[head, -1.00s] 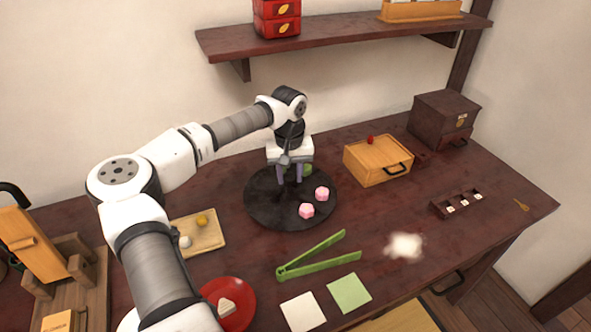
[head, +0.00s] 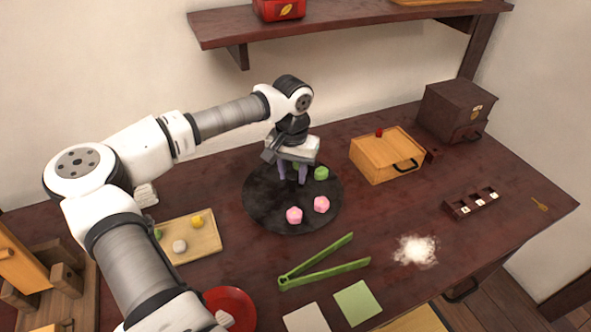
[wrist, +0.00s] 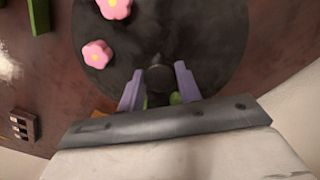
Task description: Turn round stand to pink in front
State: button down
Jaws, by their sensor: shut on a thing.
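The round stand (head: 262,212) is a dark disc on the table; it also shows in the wrist view (wrist: 215,40). My gripper (head: 292,180) points down over its middle, and in the wrist view its two purple fingers (wrist: 159,84) are shut on a dark central knob (wrist: 160,74). Two pink flower-shaped sweets lie on the stand's front part, one left (head: 294,215) and one right (head: 321,204). A green sweet (head: 321,173) sits at the right rear of the stand. Another green patch is partly hidden behind my gripper.
Green tongs (head: 320,265) lie in front of the stand. A wooden tray (head: 205,240) with small sweets is left, and a red plate (head: 232,298) is front left. A wooden box (head: 380,160) stands right. White powder (head: 416,250) lies front right.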

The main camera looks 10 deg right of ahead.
aim_at(293, 175)
jog(key=shift+m, duration=0.3)
dwell(0.5)
jog(key=c, duration=1)
grip_release()
jog(key=shift+o, duration=0.2)
notch_tip(293, 175, up, 14)
jog(key=b, duration=0.1)
jog(key=shift+f, duration=0.1)
